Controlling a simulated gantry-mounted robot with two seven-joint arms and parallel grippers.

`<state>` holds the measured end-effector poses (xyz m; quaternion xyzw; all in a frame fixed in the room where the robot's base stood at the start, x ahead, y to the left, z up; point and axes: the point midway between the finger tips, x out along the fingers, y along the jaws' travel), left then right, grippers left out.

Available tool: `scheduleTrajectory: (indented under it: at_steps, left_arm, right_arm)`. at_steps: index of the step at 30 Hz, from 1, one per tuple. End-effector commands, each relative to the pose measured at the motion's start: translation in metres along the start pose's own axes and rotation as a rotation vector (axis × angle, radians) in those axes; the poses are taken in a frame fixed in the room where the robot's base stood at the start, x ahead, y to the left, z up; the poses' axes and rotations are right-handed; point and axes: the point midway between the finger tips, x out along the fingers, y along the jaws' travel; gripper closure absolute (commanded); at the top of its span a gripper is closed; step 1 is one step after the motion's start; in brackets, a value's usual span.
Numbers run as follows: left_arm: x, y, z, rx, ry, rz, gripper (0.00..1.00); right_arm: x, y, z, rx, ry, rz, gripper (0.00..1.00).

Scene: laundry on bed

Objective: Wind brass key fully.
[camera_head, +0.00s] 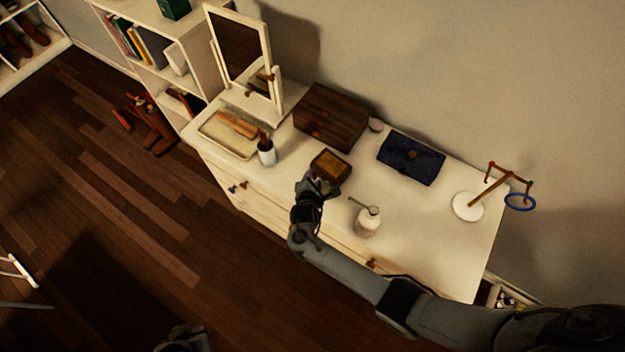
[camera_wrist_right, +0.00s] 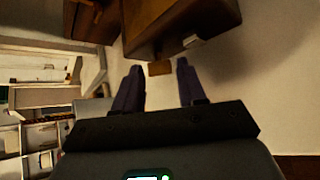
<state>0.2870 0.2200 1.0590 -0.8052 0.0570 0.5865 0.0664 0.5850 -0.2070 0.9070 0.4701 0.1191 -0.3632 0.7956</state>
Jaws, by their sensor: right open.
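A small wooden box (camera_head: 331,166) with a golden-brown top sits on the white dresser. My right gripper (camera_head: 322,184) is at its front side, low over the dresser. In the right wrist view the box (camera_wrist_right: 185,22) is just beyond the fingers. A small flat brass-coloured piece, which looks like the key (camera_wrist_right: 159,68), shows in the gap between the two fingers (camera_wrist_right: 157,75). The fingers are apart, and I see no contact with the key. The key cannot be made out in the head view. A grey part of mine shows at the bottom edge; its jaws cannot be made out.
A cup with brushes (camera_head: 266,152), a tray (camera_head: 222,140), a large wooden chest (camera_head: 330,117), a dark blue pouch (camera_head: 411,158) and a jewellery stand (camera_head: 468,206) surround the box.

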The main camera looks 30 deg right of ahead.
Motion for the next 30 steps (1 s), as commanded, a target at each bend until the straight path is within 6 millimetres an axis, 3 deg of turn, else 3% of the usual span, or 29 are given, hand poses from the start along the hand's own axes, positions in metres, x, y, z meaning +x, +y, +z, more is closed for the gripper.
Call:
scheduleTrajectory:
  at_steps: [3,11,30]
  left_arm:
    - [0.0,0.0,0.0,-0.001,0.0,0.001,1.0]
    - [0.0,0.002,-0.001,-0.008,0.002,0.007,1.0]
    - [0.013,0.002,0.004,-0.006,0.001,0.004,1.0]
  right_arm:
    - [0.0,0.0,0.0,0.0,0.0,0.0,0.61]
    - [0.0,0.0,0.0,0.0,0.0,0.0,1.0]
    - [0.001,-0.007,-0.001,0.266,-0.001,0.266,1.0]
